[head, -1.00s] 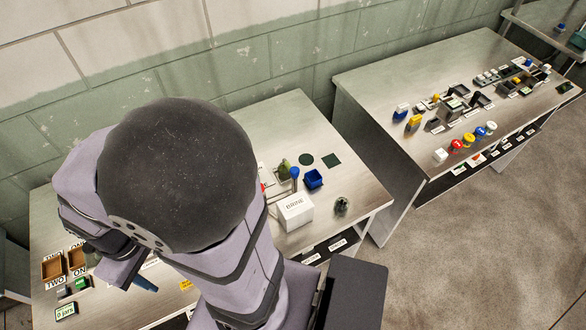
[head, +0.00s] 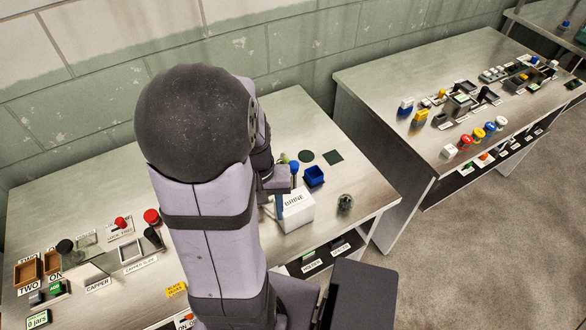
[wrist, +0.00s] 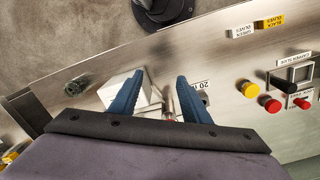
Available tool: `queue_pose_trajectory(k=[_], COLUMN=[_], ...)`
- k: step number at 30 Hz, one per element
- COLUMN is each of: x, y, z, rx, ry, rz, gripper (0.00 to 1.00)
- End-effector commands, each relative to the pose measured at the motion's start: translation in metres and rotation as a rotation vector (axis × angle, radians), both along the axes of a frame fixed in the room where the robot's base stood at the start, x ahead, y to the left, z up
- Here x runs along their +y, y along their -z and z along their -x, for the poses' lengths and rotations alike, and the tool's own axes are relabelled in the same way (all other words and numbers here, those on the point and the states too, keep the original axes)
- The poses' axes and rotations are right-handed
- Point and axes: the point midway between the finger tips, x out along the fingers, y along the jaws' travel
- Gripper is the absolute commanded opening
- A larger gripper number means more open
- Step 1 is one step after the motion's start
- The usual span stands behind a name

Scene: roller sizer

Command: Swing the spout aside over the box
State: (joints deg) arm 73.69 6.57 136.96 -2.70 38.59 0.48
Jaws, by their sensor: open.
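My gripper (wrist: 160,98) is open, with its two blue fingers spread in the wrist view. In the head view it is largely hidden by my arm, and a blue finger shows beside the white BRINE box (head: 297,214). The white box (wrist: 122,92) lies behind the left finger in the wrist view. Some thin, partly hidden metal and red parts show between the fingers; I cannot tell whether they belong to the spout. A blue-topped post (head: 294,168) stands behind the white box, beside an open blue box (head: 315,178). I see no clear contact with the gripper.
A glass jar (head: 345,204) stands right of the white box. A dark round patch (head: 306,157) and a dark square patch (head: 333,157) lie behind. Red knobs (head: 151,216) and a capper area are at left. A second table (head: 390,80) stands at right.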

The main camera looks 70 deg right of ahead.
Motion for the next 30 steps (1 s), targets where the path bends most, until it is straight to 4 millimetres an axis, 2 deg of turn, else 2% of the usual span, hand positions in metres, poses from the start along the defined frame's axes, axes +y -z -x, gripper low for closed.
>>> queue_pose_trajectory(k=[1,5,9,13,17,23,30], x=[-0.012,-0.054,-0.110,-0.147,-0.158,-0.158,-0.162], y=[0.007,0.009,-0.012,-0.031,-0.035,-0.034,-0.023], z=[0.010,0.031,0.024,0.019,0.015,0.015,0.015], rx=[-0.001,-0.004,-0.027,-0.061,-0.089,-0.095,-0.094], ry=[0.043,0.139,0.167,0.218,0.276,0.306,0.305], rz=[0.017,0.101,0.251,0.374,0.421,0.423,0.419], gripper=[0.43,0.43,0.43,0.43,0.43,0.43,0.43])
